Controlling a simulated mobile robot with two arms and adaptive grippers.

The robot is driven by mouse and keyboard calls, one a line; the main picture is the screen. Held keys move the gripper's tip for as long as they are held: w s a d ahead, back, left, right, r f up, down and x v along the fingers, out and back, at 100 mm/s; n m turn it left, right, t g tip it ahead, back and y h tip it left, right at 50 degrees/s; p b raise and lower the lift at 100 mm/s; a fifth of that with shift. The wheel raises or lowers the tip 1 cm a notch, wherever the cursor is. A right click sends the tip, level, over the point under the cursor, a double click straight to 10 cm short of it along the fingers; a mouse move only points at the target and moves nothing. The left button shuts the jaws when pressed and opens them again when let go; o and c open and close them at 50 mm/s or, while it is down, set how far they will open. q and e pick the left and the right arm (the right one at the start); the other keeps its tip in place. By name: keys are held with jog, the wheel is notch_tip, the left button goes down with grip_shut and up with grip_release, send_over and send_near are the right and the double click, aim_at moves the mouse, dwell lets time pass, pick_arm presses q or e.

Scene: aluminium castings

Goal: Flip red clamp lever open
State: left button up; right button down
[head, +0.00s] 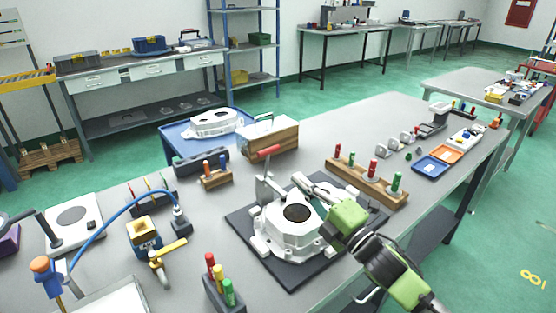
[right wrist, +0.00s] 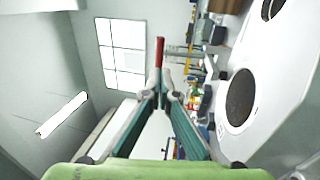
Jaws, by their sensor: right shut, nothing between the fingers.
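The red clamp lever (head: 268,152) tops a metal toggle clamp (head: 263,186) at the back left of the white casting (head: 287,246). The casting sits on a dark mat (head: 289,281). My right gripper (head: 304,183) reaches in from the right over the casting's back side, its tips right of the clamp. It is shut and empty. In the right wrist view the red lever (right wrist: 159,52) stands just beyond the closed fingertips (right wrist: 160,88); I cannot tell whether they touch. Part of the clamp's base is hidden. My left gripper is not in view.
A wooden block with red and green plugs (head: 366,184) stands behind my right arm. A wooden-based box (head: 270,140) is behind the clamp. A holder with coloured handles (head: 222,287) stands front left of the mat. A yellow device (head: 145,238) is further left.

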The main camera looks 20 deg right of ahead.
jog(key=x, duration=0.9)
jog(key=shift+w+b, duration=0.2)
jog(key=shift+b, duration=0.1)
